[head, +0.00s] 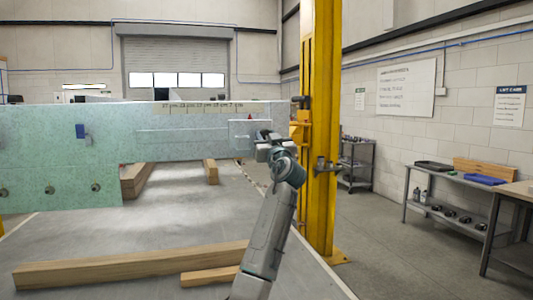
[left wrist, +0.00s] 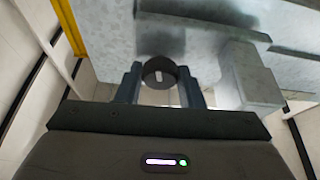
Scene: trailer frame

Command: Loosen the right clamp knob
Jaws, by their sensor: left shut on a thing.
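My left gripper (head: 263,138) is at the right end of the pale green-grey metal frame (head: 60,150), just left of the yellow post. In the left wrist view, its two dark fingers (left wrist: 160,84) are shut on a dark round knob (left wrist: 159,70) with a pale slot-like mark at its centre. The knob sits under a grey metal part (left wrist: 160,38) of the frame. In the head view the gripper and wrist hide the knob. My right gripper is not in view.
A yellow post (head: 320,130) stands close to the right of my left gripper. A blue part (head: 80,131) sits on the frame at left. Workbenches (head: 460,185) stand farther right, with open floor before them.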

